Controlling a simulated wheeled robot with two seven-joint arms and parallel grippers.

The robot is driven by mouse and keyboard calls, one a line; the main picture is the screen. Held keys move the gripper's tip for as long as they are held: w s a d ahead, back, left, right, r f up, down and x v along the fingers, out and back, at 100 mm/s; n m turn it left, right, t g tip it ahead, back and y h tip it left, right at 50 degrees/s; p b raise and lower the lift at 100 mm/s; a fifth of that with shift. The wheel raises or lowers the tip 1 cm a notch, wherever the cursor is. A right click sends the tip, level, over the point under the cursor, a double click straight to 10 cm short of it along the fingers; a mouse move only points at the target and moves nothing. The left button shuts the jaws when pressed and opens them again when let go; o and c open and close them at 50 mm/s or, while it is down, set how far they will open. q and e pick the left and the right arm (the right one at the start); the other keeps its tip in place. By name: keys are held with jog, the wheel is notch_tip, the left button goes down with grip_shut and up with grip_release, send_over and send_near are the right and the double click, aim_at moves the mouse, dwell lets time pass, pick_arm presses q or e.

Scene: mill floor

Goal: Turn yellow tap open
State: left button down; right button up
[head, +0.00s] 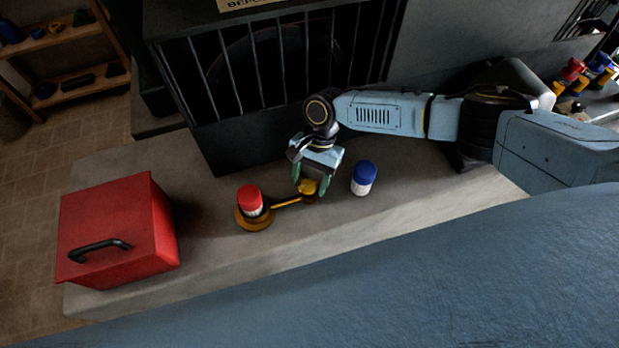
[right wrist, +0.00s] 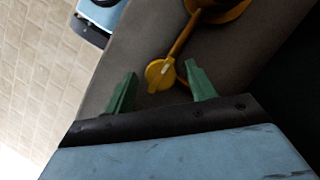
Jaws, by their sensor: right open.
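The yellow tap (head: 308,187) is a small round knob at the end of a thin brass-coloured pipe on the grey bench. In the right wrist view the tap (right wrist: 158,74) shows a pale raised bar on its face. The pipe runs to a round brass-coloured base (head: 254,224), also at the top of the right wrist view (right wrist: 226,10). My right gripper (head: 310,181) is open, its green fingers on either side of the tap. It also shows in the right wrist view (right wrist: 160,76), with gaps beside the knob. Contact cannot be told. My left gripper is not in view.
A red-capped jar (head: 250,200) stands at the brass base. A blue-capped jar (head: 363,178) stands close right of the tap. A red box (head: 120,225) with a black handle sits at the bench's left end. A dark barred housing (head: 270,75) rises behind the bench (head: 215,245).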

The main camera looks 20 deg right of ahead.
jog(key=c, duration=1)
